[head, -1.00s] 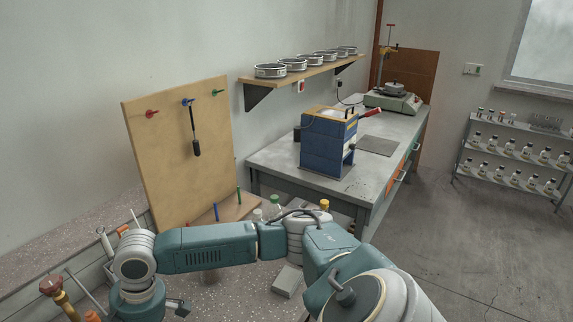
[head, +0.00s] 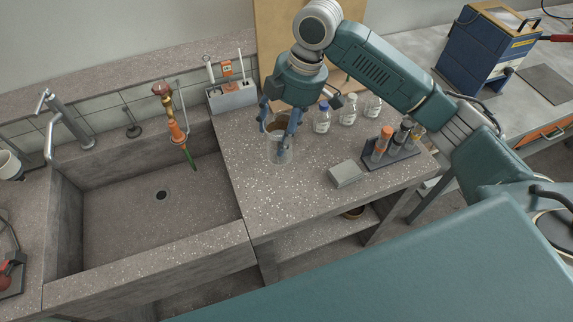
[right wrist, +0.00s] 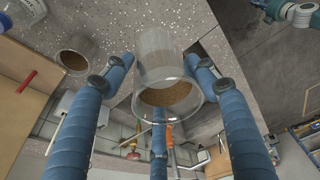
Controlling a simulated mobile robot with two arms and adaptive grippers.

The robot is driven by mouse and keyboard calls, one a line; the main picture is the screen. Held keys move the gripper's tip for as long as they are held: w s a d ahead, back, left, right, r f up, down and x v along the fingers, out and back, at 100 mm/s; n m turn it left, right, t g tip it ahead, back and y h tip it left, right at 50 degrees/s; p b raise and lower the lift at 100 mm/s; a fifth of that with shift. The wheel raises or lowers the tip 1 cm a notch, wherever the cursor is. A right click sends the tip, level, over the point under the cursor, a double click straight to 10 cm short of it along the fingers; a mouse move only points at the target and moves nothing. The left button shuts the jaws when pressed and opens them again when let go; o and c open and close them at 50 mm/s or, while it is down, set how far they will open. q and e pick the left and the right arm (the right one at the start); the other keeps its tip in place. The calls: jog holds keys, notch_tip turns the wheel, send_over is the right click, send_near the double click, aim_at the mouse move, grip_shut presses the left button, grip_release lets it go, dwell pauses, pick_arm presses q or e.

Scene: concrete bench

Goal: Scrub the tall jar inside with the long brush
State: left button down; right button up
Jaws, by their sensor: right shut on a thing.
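The tall jar (head: 279,152) is clear glass with brown showing inside and stands on the speckled bench right of the sink. My right gripper (head: 283,122) comes from above and is shut on its upper part. In the right wrist view, the blue fingers (right wrist: 160,95) surround the jar (right wrist: 165,60), and its round mouth faces the camera. A grey holder (head: 231,98) at the back of the bench has thin white handles standing in it; one (head: 240,62) may be the long brush, its bristles hidden. My left gripper is not in view.
The sink (head: 140,215) lies left of the jar, with a grey tap (head: 62,125) and an orange-and-green fitting (head: 178,135) over it. Bottles (head: 348,110), a tube rack (head: 390,155) and a grey block (head: 346,174) stand to the right.

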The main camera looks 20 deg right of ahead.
jog(key=f+p, duration=0.1)
jog(key=f, duration=0.8)
jog(key=shift+d+f, duration=0.15)
jog(key=shift+d, duration=0.05)
jog(key=shift+f+p, duration=0.3)
jog(key=shift+f, duration=0.05)
notch_tip(320, 180, down, 4)
jog(key=shift+f+p, duration=0.15)
jog(key=shift+p, duration=0.25)
jog(key=o, duration=1.5)
jog(key=shift+f, duration=0.15)
